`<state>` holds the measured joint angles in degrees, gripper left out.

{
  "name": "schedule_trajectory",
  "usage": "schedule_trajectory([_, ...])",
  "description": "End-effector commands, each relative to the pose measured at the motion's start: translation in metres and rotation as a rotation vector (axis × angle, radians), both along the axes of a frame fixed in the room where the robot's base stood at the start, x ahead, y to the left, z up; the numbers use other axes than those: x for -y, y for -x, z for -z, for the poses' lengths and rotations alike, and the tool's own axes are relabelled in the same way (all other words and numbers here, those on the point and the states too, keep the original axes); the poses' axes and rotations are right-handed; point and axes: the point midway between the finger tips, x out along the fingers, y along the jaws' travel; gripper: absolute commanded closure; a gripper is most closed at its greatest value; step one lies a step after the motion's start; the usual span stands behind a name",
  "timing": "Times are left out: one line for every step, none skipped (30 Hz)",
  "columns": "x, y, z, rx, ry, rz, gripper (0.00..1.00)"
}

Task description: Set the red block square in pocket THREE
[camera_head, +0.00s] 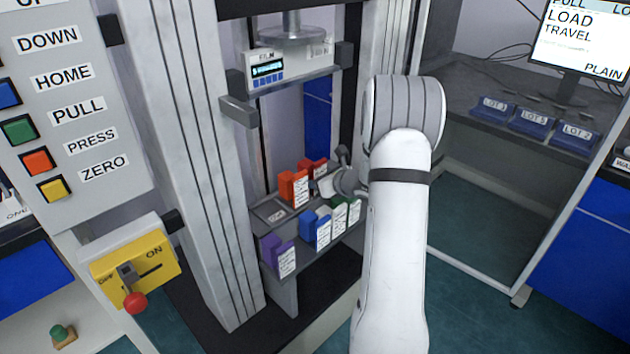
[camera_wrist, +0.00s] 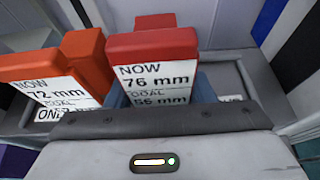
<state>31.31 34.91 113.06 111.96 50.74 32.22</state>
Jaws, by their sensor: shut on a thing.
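The red block (camera_wrist: 152,45) has a label reading NOW 76 mm, with a GOAL line below partly hidden. It stands between the blue-grey fingers of my gripper (camera_wrist: 158,98), which is shut on it. In the head view, the red block (camera_head: 318,166) shows just behind an orange block (camera_head: 293,188), and my gripper (camera_head: 328,184) reaches it from the right. The block looks roughly upright; its underside is hidden, so I cannot tell whether it touches the grey tray (camera_wrist: 232,76). Pocket THREE cannot be picked out; the pocket label near the block is mostly covered.
The orange block (camera_wrist: 50,72) stands close left of the red one. A lower shelf holds a purple block (camera_head: 270,250), a blue block (camera_head: 308,226) and green blocks (camera_head: 340,212). The machine's crosshead (camera_head: 292,75) is above, with a column (camera_head: 195,150) at left.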

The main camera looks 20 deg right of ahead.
Motion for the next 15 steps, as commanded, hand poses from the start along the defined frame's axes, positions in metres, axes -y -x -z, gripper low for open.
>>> schedule_trajectory([-0.0002,-0.0005,-0.0012,0.003,0.001,-0.001,0.81])
schedule_trajectory([-0.0003,-0.0005,-0.0017,0.003,0.001,-0.001,0.81])
schedule_trajectory([-0.0004,-0.0005,-0.0018,0.003,0.001,-0.001,0.81])
schedule_trajectory([-0.0005,-0.0005,-0.0018,0.003,0.001,-0.001,0.81])
schedule_trajectory([-0.0005,-0.0005,-0.0017,0.003,0.001,-0.001,0.81])
schedule_trajectory([-0.0006,-0.0005,-0.0011,0.002,0.001,-0.002,0.81])
schedule_trajectory([-0.0006,-0.0005,0.0000,0.002,0.001,-0.002,0.81])
schedule_trajectory([-0.0007,-0.0005,0.0012,0.002,0.001,-0.002,0.81])
schedule_trajectory([-0.0007,-0.0006,0.0028,0.002,0.001,-0.002,0.81])
schedule_trajectory([-0.0008,-0.0005,0.0018,0.001,0.001,-0.002,0.50])
schedule_trajectory([-0.0008,-0.0005,0.0013,0.001,0.001,-0.002,0.47])
schedule_trajectory([-0.0009,-0.0005,0.0012,0.001,0.000,-0.001,0.44])
schedule_trajectory([-0.0009,-0.0005,0.0013,0.001,0.000,-0.001,0.42])
schedule_trajectory([-0.0010,-0.0005,0.0012,0.001,0.000,-0.001,0.42])
schedule_trajectory([-0.0010,-0.0005,0.0012,0.001,0.000,-0.001,0.42])
